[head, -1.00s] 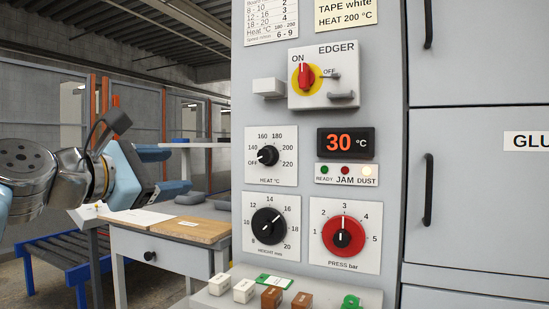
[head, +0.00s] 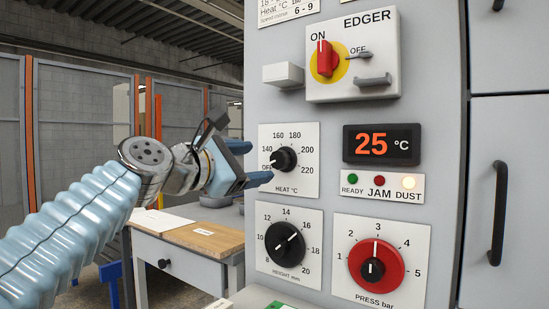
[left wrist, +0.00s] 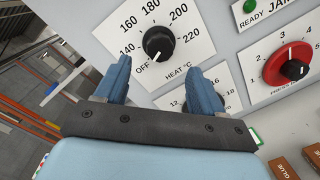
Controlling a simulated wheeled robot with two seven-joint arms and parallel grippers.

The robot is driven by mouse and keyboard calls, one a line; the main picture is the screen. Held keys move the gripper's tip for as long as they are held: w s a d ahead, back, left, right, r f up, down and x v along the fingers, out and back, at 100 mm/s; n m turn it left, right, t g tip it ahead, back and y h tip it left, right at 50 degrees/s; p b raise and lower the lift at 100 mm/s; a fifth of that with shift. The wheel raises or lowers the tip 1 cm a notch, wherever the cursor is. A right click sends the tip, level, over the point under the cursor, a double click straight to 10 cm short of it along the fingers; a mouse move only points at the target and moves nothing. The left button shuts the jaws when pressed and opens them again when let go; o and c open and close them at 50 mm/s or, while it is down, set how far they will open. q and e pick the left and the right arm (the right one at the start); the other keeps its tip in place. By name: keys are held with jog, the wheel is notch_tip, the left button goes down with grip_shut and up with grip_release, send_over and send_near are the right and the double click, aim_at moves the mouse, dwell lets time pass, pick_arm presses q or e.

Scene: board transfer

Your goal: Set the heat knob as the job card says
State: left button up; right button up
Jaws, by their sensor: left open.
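The black heat knob (head: 284,159) sits on a white dial plate marked OFF and 140 to 220. Its white pointer is at OFF, which the left wrist view shows clearly on the knob (left wrist: 158,41). My left gripper (head: 258,163) is open and empty, just left of the knob in the head view. In the left wrist view its blue fingers (left wrist: 157,66) are spread, with the knob beyond and between them, apart from it. The job card is out of view now; earlier its visible part read "TAPE white, HEAT 200 °C". My right gripper is not in view.
The display (head: 381,145) reads 25 °C, and the DUST lamp (head: 408,182) glows. The red edger switch (head: 325,59) is at ON. The height knob (head: 284,243) and red press knob (head: 376,268) are below. A grey block (head: 284,75) sticks out above the heat dial.

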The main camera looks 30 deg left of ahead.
aim_at(276, 160)
pick_arm(q)
jog(key=w, duration=0.2)
jog(key=w+p, duration=0.1)
jog(key=w, duration=0.1)
jog(key=w+d, duration=0.1)
jog(key=w, duration=0.1)
jog(key=shift+w+p, duration=0.3)
jog(key=shift+w, duration=0.05)
jog(key=shift+c, duration=0.5)
jog(key=c, duration=1)
